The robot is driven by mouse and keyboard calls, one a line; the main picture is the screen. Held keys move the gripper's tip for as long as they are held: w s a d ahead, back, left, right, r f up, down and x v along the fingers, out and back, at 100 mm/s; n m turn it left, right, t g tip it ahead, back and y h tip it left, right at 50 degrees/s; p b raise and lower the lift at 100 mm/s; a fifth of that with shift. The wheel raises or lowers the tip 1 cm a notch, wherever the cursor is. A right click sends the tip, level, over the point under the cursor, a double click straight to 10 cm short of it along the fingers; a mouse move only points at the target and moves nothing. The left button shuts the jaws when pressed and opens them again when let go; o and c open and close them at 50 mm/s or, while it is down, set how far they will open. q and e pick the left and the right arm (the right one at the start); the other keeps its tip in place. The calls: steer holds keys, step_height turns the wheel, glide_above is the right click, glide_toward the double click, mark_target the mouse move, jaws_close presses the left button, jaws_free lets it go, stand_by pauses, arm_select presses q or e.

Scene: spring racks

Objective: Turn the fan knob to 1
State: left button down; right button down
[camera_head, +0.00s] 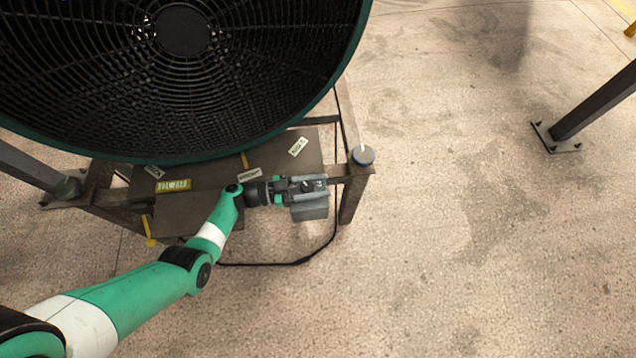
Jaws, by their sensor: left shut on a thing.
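The large black fan (110,75) with a dark green rim fills the upper left. A round blue disc with a white mark (363,156), which looks like a knob, sits at the right corner of the fan's stand; I cannot read any number on it. My left arm reaches in from the lower left. My left gripper (312,187) lies at the right part of the stand, below and left of the blue disc and apart from it in the picture. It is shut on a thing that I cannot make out. My right gripper is not in view.
The brown metal stand (350,205) has a bar and legs close around my gripper. A black cable (270,264) curves below it. A dark post with a foot plate (565,132) stands at the right. The concrete floor (470,230) between is clear.

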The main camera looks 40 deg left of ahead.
arm_select(q)
steer(key=shift+s+d+m+g+h+b, duration=0.1)
steer(key=shift+m+g+h+b, duration=0.45)
steer(key=shift+m+g+h, duration=0.35)
steer(key=shift+c, duration=1.9)
jaws_free()
